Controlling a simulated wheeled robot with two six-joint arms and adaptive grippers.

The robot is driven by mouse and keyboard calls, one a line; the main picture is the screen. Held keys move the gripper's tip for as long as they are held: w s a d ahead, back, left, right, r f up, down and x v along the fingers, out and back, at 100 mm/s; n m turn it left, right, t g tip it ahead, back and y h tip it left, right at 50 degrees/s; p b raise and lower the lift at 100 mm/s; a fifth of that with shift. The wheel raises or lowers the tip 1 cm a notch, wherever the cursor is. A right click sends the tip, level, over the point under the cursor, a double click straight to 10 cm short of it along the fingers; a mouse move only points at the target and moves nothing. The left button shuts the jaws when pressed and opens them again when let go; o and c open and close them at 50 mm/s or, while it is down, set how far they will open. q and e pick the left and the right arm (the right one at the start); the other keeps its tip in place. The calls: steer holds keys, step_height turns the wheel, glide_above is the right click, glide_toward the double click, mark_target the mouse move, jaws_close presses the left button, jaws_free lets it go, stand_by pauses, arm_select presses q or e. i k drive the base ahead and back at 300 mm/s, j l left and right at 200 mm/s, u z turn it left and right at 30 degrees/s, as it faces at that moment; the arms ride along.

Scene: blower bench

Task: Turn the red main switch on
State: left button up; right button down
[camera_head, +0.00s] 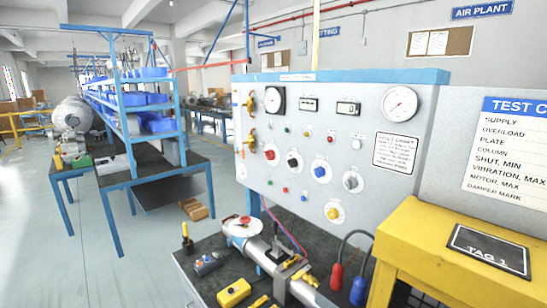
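The grey upright control panel (290,205) with a blue top edge stands in the middle of the view. A red rotary knob (270,154) on a pale round plate sits at the panel's left side. It looks like the red main switch, but its label and exact setting are too small to read. To its right are similar black (293,162), blue (319,171) and grey (350,181) knobs, with a yellow knob (333,213) lower down. Neither of my grippers can be made out in the view, and nothing is seen touching the red knob.
On the dark bench (215,285) below the panel lie a pipe assembly with a red-topped round part (243,224), a yellow box (234,292), and red (337,277) and blue (359,290) plugs on cables. A yellow stand (440,235) rises at right.

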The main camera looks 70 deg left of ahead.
mark_target(270, 155)
steer(key=u, duration=2.05)
